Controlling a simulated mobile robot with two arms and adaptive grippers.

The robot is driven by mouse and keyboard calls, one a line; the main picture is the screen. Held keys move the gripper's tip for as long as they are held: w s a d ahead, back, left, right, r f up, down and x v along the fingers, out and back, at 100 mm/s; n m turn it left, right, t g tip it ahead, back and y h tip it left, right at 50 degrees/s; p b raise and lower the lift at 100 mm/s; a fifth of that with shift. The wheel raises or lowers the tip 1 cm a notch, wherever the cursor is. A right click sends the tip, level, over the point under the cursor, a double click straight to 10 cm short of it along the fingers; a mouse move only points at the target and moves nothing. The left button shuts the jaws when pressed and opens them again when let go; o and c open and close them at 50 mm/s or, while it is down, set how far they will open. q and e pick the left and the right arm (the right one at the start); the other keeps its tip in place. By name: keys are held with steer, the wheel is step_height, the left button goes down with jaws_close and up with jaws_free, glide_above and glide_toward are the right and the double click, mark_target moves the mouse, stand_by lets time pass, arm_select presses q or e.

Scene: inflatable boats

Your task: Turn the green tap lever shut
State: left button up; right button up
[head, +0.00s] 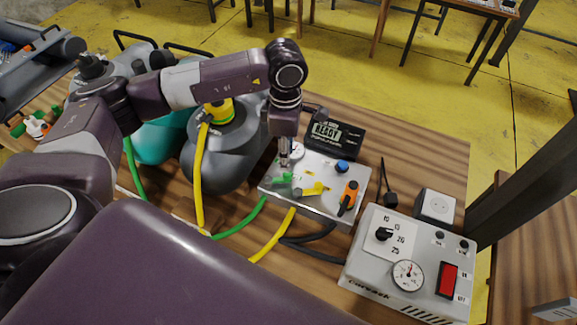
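The green tap lever (281,178) sits at the left end of a metal manifold block (314,208) on the wooden table. A yellow lever (313,188) and an orange lever (350,194) are to its right on the same block. My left gripper (285,164) points down from above, with its fingertips right at or just behind the green lever. I cannot tell whether they touch it, or whether the fingers are open or shut. The gripper partly hides the lever. My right gripper is not in view.
Green, yellow and black hoses run from the block's front. A grey pump unit (408,262) with a dial stands at the right front, and a black box (334,138) behind the block. Grey and teal inflatable boats (225,150) lie to the left. A dark post (525,150) rises at the right.

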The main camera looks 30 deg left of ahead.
mark_target(278, 177)
arm_select(q)
step_height(278, 177, down, 7)
steer(key=shift+s+r+p, duration=0.1)
steer(key=shift+p, duration=1.05)
steer(key=shift+f, duration=0.35)
jaws_close()
